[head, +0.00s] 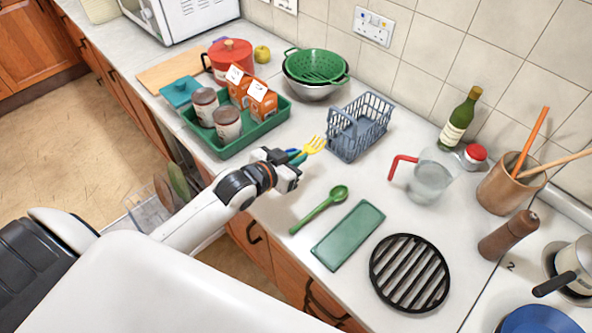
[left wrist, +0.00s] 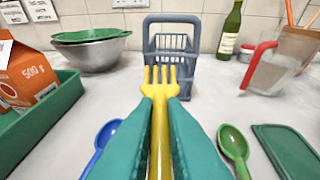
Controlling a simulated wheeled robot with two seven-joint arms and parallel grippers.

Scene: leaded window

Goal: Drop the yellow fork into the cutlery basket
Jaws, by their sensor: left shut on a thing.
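The yellow fork (head: 314,145) is held in my left gripper (head: 295,160), which is shut on it. In the left wrist view the fork (left wrist: 160,90) points forward between the teal fingers (left wrist: 160,145), tines away from me. The blue-grey cutlery basket (head: 357,130) stands upright on the counter just beyond the fork, its handle raised. It also shows ahead in the left wrist view (left wrist: 170,62). In the head view the tines are near the basket's left side; the wrist view shows a gap between them. No right gripper shows.
A green tray (head: 238,143) with jars and orange cartons lies left of the basket. A green colander (head: 316,66) stands behind. A glass jug (head: 430,178) and bottle (head: 461,118) stand right. A green spoon (head: 320,208) lies in front; a blue spoon (left wrist: 103,140) lies below the gripper.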

